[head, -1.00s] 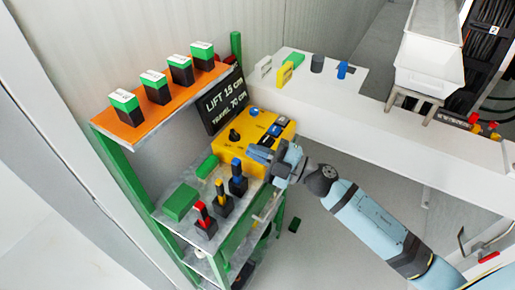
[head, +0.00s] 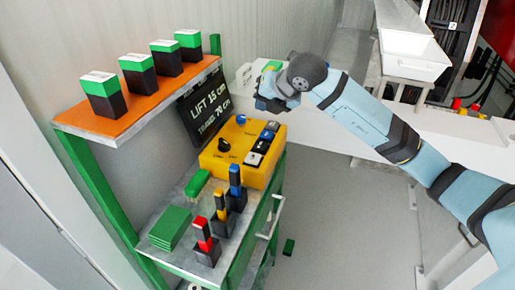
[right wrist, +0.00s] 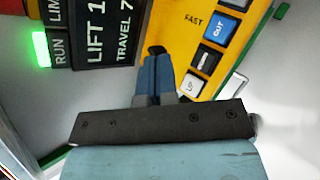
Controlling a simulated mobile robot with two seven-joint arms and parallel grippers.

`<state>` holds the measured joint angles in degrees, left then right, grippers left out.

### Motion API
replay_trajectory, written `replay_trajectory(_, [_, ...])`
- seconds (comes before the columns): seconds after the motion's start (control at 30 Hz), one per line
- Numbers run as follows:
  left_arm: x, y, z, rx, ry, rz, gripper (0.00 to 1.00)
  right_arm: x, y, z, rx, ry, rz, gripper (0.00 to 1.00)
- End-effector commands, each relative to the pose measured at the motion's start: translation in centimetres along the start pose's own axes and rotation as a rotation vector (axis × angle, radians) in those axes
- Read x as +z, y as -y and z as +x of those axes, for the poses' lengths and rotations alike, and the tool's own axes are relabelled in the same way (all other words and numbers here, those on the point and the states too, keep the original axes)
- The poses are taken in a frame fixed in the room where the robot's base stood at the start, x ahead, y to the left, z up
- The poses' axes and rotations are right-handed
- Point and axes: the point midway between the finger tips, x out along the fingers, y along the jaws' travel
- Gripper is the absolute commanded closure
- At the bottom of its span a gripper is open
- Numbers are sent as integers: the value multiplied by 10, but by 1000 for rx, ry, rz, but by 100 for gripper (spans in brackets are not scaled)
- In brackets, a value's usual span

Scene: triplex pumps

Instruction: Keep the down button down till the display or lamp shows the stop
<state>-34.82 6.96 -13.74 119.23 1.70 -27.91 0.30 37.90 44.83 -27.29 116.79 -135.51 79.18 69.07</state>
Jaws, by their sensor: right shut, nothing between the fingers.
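The yellow control box (head: 216,163) stands on the shelf, with a dark knob (head: 223,145) and a row of blue, black and pale buttons (head: 262,145). The display (head: 192,118) reads LIFT 15 cm and TRAVEL 70 cm. In the right wrist view a green lamp (right wrist: 40,48) is lit beside RUN; the LIM label is cut off. My right gripper (head: 262,101) is shut and empty, above the box's far end, apart from the buttons. My left gripper is out of view.
A white beam (head: 325,132) runs behind the box. An orange shelf (head: 125,119) with several green-topped black blocks is at upper left. Red, yellow and blue-topped pieces (head: 221,214) stand in front of the box. The floor at right (head: 340,220) is clear.

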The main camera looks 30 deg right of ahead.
Motion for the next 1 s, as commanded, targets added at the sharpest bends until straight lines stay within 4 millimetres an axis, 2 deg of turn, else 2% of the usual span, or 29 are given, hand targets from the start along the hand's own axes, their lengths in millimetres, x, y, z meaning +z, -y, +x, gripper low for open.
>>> replay_trajectory(0.47, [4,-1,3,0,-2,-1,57,-7,5,8,2,-5,-1,100])
replay_trajectory(1.0, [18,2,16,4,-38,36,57,-43,41,57,3,-4,-1,100])
